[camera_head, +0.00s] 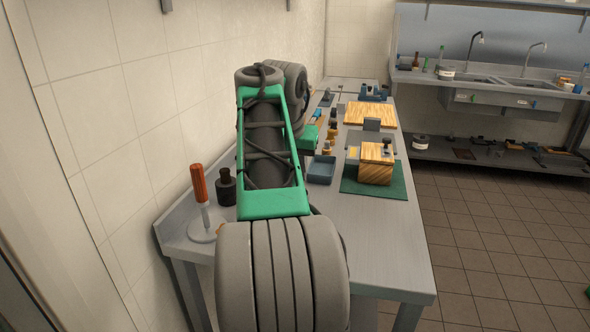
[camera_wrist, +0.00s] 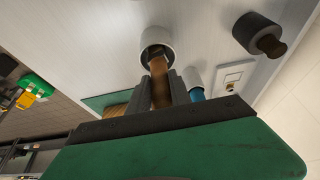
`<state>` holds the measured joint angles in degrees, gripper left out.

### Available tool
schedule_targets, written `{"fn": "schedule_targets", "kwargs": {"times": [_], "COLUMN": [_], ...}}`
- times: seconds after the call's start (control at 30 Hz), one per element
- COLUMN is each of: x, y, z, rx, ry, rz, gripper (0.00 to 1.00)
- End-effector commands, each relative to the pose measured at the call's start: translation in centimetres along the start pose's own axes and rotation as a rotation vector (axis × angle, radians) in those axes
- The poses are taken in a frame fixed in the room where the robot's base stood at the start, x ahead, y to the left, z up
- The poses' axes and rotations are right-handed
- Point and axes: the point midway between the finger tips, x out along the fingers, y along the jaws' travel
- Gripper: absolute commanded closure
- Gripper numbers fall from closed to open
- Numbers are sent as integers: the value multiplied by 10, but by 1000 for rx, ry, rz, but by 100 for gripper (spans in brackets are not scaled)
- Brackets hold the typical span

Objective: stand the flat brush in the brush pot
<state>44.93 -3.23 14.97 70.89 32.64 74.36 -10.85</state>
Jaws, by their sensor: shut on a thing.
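My gripper (camera_wrist: 162,92) is shut on the flat brush (camera_wrist: 159,77), a brown piece held between its two dark fingers in the wrist view. The brush's far end points at the dark mouth of the brush pot (camera_wrist: 155,34), a pale cylinder just beyond the fingertips. The end overlaps the mouth; I cannot tell how deep it reaches inside. In the head view my arm hides the brush, the pot and my gripper.
A dark bottle (camera_head: 226,188) stands near the wall, also seen in the wrist view (camera_wrist: 259,33). An orange-handled tool (camera_head: 199,184) stands beside it. A blue tray (camera_head: 321,172) and a wooden block (camera_head: 376,168) on a green mat (camera_head: 398,186) lie right of my arm. The front right tabletop is clear.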

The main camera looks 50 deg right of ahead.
Motion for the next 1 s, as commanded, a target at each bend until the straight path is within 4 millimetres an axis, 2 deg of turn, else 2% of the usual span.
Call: {"fn": "schedule_targets", "kwargs": {"times": [0.57, 0.6, 0.87, 1.0], "x": [15, 14, 14, 14], "y": [0, 0, 0, 0], "z": [6, 6, 6, 6], "rx": [0, 0, 0, 0], "ry": [0, 1, 0, 0], "rz": [0, 0, 0, 0], "gripper": [100, 73, 52, 50]}}
